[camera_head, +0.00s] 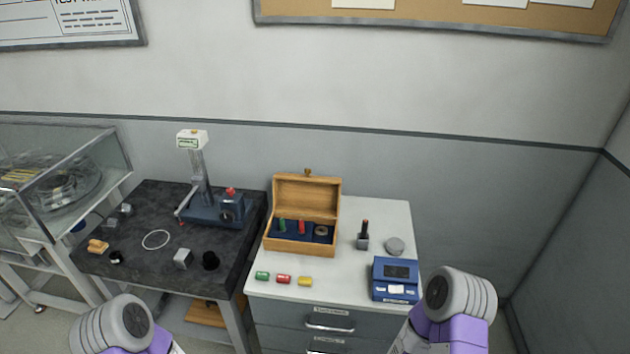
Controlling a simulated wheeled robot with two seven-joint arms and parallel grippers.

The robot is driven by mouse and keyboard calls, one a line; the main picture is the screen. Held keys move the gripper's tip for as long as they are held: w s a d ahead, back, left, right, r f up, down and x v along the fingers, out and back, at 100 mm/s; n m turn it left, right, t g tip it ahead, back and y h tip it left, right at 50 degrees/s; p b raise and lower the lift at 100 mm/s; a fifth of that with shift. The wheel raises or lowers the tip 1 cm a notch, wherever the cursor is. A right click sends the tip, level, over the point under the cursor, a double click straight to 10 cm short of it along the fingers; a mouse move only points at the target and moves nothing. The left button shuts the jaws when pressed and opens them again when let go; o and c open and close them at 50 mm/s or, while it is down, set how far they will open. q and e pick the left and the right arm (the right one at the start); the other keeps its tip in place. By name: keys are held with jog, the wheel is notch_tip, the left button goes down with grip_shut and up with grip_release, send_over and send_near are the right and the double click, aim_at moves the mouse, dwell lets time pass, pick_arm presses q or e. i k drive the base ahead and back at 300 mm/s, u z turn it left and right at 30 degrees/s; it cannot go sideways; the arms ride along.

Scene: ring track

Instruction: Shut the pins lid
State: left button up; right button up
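A wooden box (301,246) stands on the white top of the drawer cabinet. Its hinged lid (307,195) is open and stands upright at the back, with a small brass catch (307,172) at its top edge. Inside, a dark blue insert holds a green pin (282,226), a red pin (302,227) and a grey round piece (321,231). Links of my two arms show at the bottom left and bottom right, well apart from the box. Neither gripper is in view.
Green, red and yellow pieces (284,279) lie in front of the box. A blue device (396,280), a small stand with a dark pin (363,236) and a grey disc (394,246) are to its right. A dark stone table (150,215) with a gauge stand (205,196) is at left.

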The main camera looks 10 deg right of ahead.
aim_at(306, 194)
jog(key=z, duration=0.85)
jog(key=i, duration=0.45)
jog(key=u, duration=1)
